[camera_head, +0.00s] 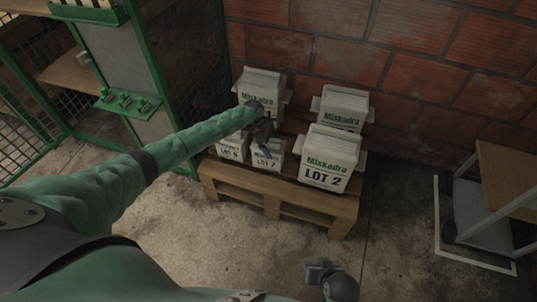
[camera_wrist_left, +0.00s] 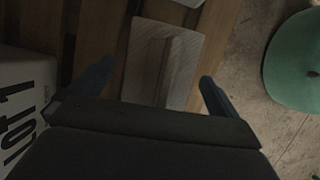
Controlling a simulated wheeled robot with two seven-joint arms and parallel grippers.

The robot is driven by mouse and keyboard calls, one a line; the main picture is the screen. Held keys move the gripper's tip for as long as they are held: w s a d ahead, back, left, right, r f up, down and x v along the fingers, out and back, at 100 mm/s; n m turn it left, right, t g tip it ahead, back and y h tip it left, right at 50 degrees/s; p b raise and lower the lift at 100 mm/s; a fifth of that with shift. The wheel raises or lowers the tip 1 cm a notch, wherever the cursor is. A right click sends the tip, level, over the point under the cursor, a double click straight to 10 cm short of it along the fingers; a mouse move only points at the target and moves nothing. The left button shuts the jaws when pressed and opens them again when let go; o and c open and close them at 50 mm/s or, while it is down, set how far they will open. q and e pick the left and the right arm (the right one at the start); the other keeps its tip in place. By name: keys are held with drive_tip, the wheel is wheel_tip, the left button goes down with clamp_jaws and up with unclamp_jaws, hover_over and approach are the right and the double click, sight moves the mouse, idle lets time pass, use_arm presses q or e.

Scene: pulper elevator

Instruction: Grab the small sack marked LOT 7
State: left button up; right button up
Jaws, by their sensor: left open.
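The small white sack marked LOT 7 (camera_head: 267,162) stands at the front of the wooden pallet, partly hidden by my left gripper. My left gripper (camera_head: 265,146) is open just above it. In the left wrist view, a pale sack top with a raised centre seam (camera_wrist_left: 155,62), apparently the LOT 7 sack, lies between the spread fingers of my left gripper (camera_wrist_left: 157,75). I cannot tell whether the fingers touch it. My right gripper (camera_head: 318,272) is low at the bottom of the head view, over the floor, and its jaws are unclear.
A small sack (camera_head: 231,148), apparently LOT 9, stands just left. The larger LOT 1 sack (camera_head: 262,84) is behind, LOT 2 (camera_head: 330,160) to the right, another Miskadra sack (camera_head: 343,106) behind that. The pallet (camera_head: 285,200) is near a brick wall (camera_head: 400,50); a green frame (camera_head: 150,60) stands left.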

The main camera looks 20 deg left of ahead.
use_arm(q)
drive_tip(key=c, duration=2.1)
drive_tip(key=shift+o, duration=0.2)
